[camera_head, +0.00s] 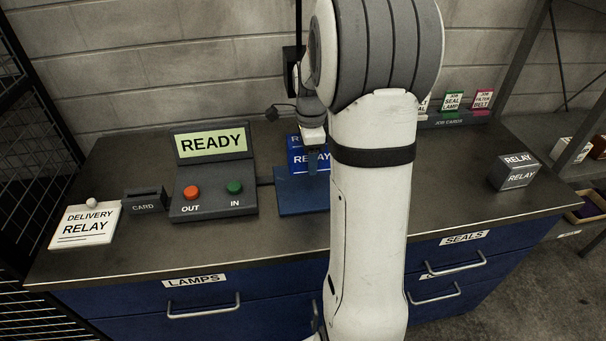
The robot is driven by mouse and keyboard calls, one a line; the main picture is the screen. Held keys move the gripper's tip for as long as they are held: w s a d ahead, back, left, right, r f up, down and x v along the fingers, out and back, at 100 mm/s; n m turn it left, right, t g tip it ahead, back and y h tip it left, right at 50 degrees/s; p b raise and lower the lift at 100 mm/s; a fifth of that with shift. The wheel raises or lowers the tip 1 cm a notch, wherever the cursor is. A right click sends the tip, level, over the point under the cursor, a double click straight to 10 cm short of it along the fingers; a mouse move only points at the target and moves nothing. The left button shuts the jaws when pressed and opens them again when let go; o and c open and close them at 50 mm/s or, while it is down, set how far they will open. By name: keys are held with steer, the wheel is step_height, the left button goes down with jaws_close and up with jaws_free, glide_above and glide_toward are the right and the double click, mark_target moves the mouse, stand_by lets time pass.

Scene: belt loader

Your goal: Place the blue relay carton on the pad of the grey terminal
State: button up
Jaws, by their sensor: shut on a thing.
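The blue relay carton (296,158) is behind and partly covered by my gripper (313,158). The gripper points down and is shut on the carton. The grey terminal (212,171) shows READY, with a red OUT button and a green IN button. Its blue pad (296,197) lies to the right of it, partly hidden by my arm. The carton appears upright at the back of the pad; I cannot tell whether it touches the pad or hangs just above it.
A grey RELAY carton (514,171) stands at the counter's right end. A card slot (146,202) and a DELIVERY RELAY sign (85,224) are on the left. A job card rack (450,119) stands at the back right. My arm hides the counter's middle.

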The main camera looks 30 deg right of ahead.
mark_target(309, 184)
steer(key=shift+a+f, duration=0.15)
steer(key=shift+f, duration=3.05)
steer(key=shift+f, duration=0.15)
steer(key=o, duration=1.1)
steer(key=shift+c, duration=0.2)
